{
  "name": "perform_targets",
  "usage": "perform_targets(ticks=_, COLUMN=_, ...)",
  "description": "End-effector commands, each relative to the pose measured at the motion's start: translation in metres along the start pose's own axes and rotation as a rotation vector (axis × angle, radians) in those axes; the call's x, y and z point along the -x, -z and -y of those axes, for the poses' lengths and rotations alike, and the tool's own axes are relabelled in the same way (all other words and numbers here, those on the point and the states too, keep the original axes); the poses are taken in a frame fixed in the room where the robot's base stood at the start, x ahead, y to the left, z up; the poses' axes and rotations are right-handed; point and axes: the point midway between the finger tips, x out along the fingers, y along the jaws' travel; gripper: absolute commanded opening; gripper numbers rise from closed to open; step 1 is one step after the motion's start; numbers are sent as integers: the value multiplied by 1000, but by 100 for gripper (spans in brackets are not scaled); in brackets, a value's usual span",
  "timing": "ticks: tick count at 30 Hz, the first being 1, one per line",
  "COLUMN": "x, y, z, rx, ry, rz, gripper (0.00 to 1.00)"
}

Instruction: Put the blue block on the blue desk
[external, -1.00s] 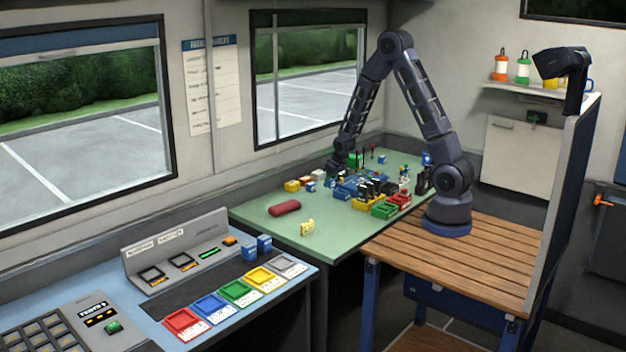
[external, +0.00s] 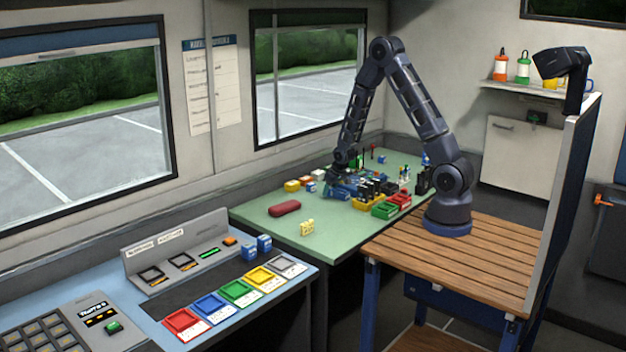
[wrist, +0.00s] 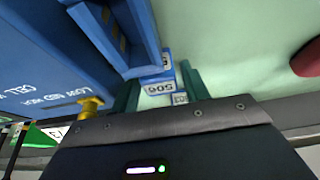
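A blue block with white printed labels (wrist: 158,88) lies between the two teal fingers of my gripper (wrist: 160,95) in the wrist view. The fingers are apart, with the block filling most of the space between them; whether they press on it is unclear. In the external view my gripper (external: 335,184) is low over the green table, at the front left of the blue tray (external: 345,190), and the block there is hard to make out. The tray's blue wall (wrist: 110,40) is close beside the block in the wrist view. The blue desk (external: 140,310) stands at the lower left.
A dark red roll (external: 285,208) and a yellow block (external: 307,227) lie on the green table (external: 265,225). Green and red bins (external: 385,210) stand right of the tray. The blue desk carries coloured trays (external: 210,306), a raised panel (external: 175,252) and two blue blocks (external: 257,246).

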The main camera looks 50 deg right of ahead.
Motion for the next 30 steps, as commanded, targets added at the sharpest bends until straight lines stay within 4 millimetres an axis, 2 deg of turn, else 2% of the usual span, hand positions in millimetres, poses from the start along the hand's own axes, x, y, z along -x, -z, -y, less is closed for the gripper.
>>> perform_targets(ticks=10, x=1, y=0, z=0, rx=0, ry=0, rz=0, gripper=54)
perform_targets(ticks=14, x=7, y=2, z=0, rx=0, ry=0, rz=-1, gripper=54)
perform_targets(ticks=30, x=76, y=2, z=0, rx=0, ry=0, rz=-2, gripper=54)
